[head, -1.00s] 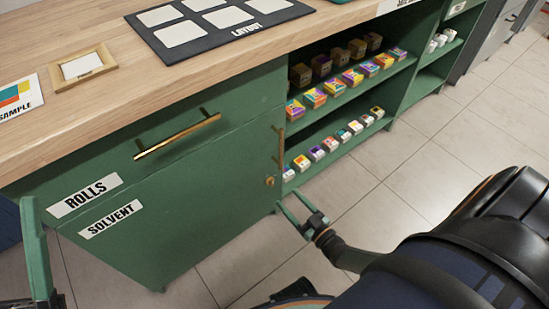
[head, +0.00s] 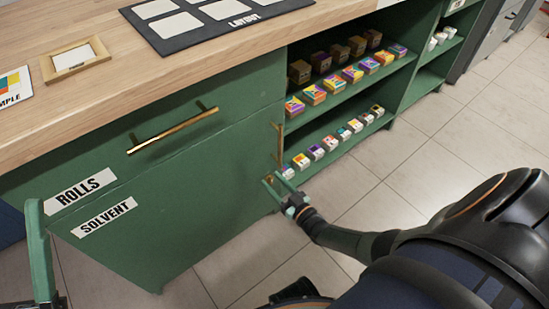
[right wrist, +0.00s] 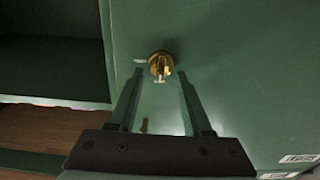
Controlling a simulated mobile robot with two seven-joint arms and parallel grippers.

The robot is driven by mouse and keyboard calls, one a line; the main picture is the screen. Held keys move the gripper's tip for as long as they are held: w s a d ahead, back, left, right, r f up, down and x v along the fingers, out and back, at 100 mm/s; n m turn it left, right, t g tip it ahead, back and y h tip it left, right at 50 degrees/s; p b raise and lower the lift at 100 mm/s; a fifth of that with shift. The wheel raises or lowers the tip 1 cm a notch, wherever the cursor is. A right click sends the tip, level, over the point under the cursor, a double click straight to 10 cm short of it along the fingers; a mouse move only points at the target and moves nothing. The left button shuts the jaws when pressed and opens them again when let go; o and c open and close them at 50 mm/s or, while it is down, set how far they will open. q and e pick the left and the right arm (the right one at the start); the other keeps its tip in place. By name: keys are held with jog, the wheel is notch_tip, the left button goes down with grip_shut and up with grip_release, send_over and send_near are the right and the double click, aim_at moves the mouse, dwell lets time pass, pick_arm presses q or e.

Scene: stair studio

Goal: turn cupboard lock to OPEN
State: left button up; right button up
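The cupboard lock is a small round brass knob (right wrist: 161,65) on the green SOLVENT door (head: 190,215). In the right wrist view its pale grip bar looks about upright. Small white marks sit left of and below it, too small to read. My right gripper (head: 275,181) is open at the door's lower right edge, and its fingers largely cover the lock in the head view. In the right wrist view the fingertips stand left and right of the knob, slightly below it; I cannot tell whether they touch it. My left gripper (head: 40,250) shows only partly at the lower left.
A brass drawer handle (head: 173,131) sticks out above the door, and an upright door handle (head: 279,143) stands above the lock. Open shelves (head: 345,110) with several small boxes lie to the right. The tiled floor (head: 350,195) beside the cupboard is clear.

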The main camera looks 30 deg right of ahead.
grip_shut()
jog(key=shift+m, duration=0.3)
jog(key=m, duration=0.1)
jog(key=m+b, duration=0.1)
jog(key=m, duration=0.1)
jog(key=m+b, duration=0.1)
jog(key=shift+d+f, duration=0.2)
jog(key=shift+d, duration=0.1)
jog(key=m+b, duration=0.1)
jog(key=m, duration=0.2)
jog(key=m+b, duration=0.1)
jog(key=m, duration=0.2)
jog(key=shift+d+f, duration=0.2)
jog(key=shift+d+f+m, duration=0.1)
jog(key=shift+f+m, duration=0.05)
jog(key=shift+m, duration=1.65)
jog(key=shift+f+m, duration=0.1)
jog(key=shift+m, duration=1.7)
jog(key=shift+o, duration=1.7)
grip_release()
